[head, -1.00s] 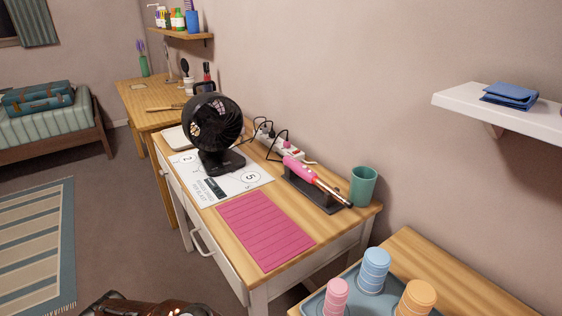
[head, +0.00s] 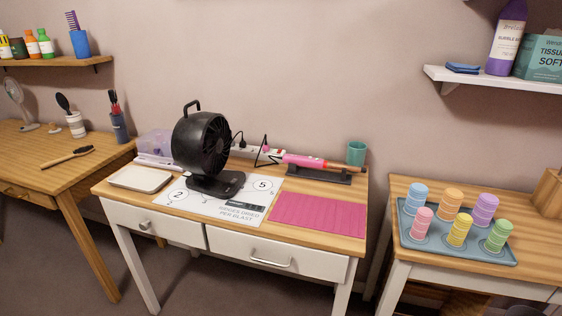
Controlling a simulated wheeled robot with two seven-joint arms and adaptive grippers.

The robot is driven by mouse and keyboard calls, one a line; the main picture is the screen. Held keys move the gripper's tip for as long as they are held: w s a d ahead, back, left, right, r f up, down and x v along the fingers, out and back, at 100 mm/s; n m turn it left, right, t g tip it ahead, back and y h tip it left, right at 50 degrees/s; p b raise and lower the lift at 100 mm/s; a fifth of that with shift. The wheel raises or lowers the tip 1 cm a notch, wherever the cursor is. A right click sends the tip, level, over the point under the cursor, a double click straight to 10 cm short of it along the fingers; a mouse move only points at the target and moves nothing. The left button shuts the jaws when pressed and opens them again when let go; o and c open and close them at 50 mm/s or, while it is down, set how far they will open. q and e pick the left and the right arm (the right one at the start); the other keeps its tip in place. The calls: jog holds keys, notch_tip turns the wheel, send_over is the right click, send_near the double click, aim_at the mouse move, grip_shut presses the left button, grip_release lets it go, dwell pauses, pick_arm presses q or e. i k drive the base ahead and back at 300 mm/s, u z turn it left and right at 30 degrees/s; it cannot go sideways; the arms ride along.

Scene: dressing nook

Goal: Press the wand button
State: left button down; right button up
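The pink curling wand (head: 305,161) lies in its dark stand (head: 318,175) at the back right of the white-and-wood dressing table (head: 356,190). Its barrel points right, toward a green cup (head: 356,152). The wand's button is too small to make out. A dark cable runs from the wand's left end toward a white power strip (head: 246,152) against the wall. Neither of my grippers is in the head view.
A black fan (head: 202,143) stands on a printed sheet (head: 250,202) left of the wand. A pink mat (head: 318,214) lies in front of the stand. A side table on the right holds a blue tray (head: 408,240) with several coloured rolls. A wall shelf (head: 470,80) overhangs it.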

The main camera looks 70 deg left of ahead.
aim_at(300, 160)
jog(key=u, duration=1.2)
